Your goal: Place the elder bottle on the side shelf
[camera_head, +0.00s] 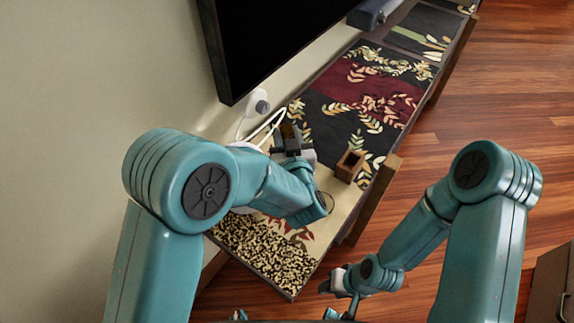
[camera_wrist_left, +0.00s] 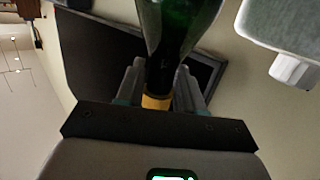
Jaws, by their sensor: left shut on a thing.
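A dark green bottle (camera_wrist_left: 180,25) with a yellow band at its neck fills the top middle of the left wrist view. My left gripper (camera_wrist_left: 160,85) is shut on it near the neck, one finger on each side. In the head view my left gripper (camera_head: 291,142) is over the long low shelf (camera_head: 345,220), below the screen. Only a small dark and amber part of the bottle (camera_head: 290,131) shows there. My right gripper (camera_head: 340,283) is low beside the shelf's near end, empty as far as I see; its jaw opening is unclear.
A small open wooden box (camera_head: 349,166) stands on the shelf, right of my left gripper. A white device (camera_head: 257,103) with a cable is by the wall under the black screen (camera_head: 290,35). Patterned cloth (camera_head: 375,100) farther along the shelf is largely clear. Wooden floor (camera_head: 490,110) lies to the right.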

